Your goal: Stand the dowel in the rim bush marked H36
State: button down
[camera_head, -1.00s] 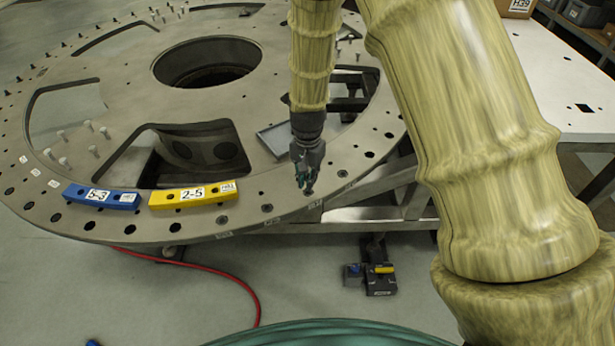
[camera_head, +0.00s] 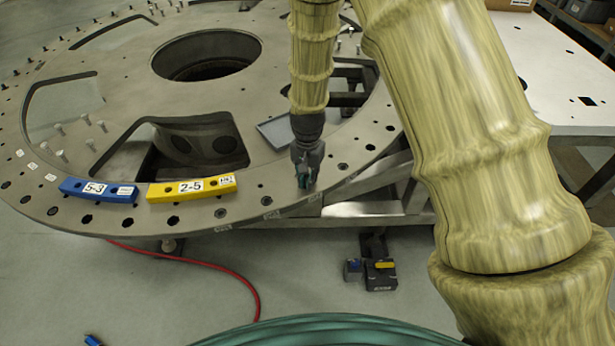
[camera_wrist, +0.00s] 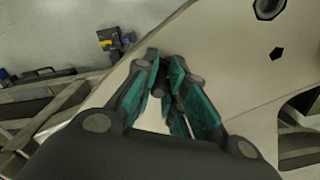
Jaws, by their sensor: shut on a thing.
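My gripper (camera_head: 305,182) points down over the near right rim of the large grey turret plate (camera_head: 240,185). In the wrist view its teal-padded fingers (camera_wrist: 166,90) are close together around a small dark piece, which I take to be the dowel. The dowel is mostly hidden by the fingers, and I cannot tell whether its lower end is in a hole or above the plate. Dark round rim bushes line the plate's edge, one of them left of my gripper (camera_head: 266,201). Small labels sit along the rim, but I cannot read H36 on any.
A blue block (camera_head: 70,187) marked 5-3 and a yellow block (camera_head: 165,192) marked 2-5 lie on the rim to the left. Several upright pins stand farther left. A shallow grey tray (camera_head: 275,133) lies behind my gripper. A large opening cuts the plate nearby.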

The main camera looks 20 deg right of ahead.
dwell(0.4)
jog(key=c, duration=1.4)
grip_release()
notch_tip(320, 180, up, 12)
jog(key=shift+a, duration=0.1)
